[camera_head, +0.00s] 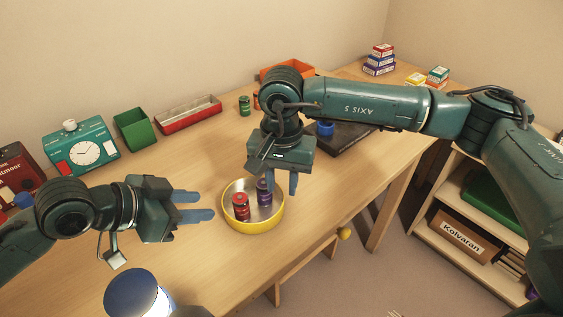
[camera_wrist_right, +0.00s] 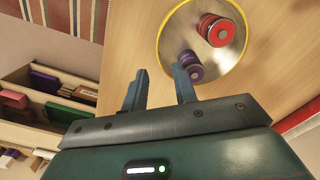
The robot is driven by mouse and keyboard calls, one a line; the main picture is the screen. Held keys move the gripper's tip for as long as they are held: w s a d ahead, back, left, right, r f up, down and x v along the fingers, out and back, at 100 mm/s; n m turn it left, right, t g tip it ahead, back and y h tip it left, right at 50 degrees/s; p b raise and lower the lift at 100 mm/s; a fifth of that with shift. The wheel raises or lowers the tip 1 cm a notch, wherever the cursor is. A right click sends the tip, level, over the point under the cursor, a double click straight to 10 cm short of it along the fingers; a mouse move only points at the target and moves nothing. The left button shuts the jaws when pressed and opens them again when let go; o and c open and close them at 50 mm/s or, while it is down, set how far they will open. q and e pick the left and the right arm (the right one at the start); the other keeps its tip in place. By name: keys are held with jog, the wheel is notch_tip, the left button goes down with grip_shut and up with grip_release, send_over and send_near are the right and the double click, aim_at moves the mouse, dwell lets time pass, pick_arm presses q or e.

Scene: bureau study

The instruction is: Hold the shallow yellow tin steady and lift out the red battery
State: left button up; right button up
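The shallow yellow tin (camera_head: 254,228) stands on the desk; it also shows in the right wrist view (camera_wrist_right: 180,38). Inside it the red battery (camera_head: 241,209) stands on the left, also seen in the right wrist view (camera_wrist_right: 218,31). A purple battery (camera_head: 264,195) stands to its right, also in the wrist view (camera_wrist_right: 190,66). My left gripper (camera_head: 206,206) is open and empty, left of the tin and apart from it. My right gripper (camera_head: 280,190) points down over the tin's right side; in its wrist view its fingers (camera_wrist_right: 160,70) are apart with nothing between them.
A green clock box (camera_head: 82,147), a green bin (camera_head: 134,130) and a red tray (camera_head: 188,115) line the back of the desk. A dark flat object (camera_head: 345,139) lies behind my right gripper. A blue-topped object (camera_head: 134,292) is at the front left. Desk around the tin is clear.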

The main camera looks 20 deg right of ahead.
aim_at(254, 203)
notch_tip(254, 203, down, 7)
jog(key=shift+r, duration=0.1)
jog(key=shift+c, duration=0.3)
grip_shut()
dwell(0.9)
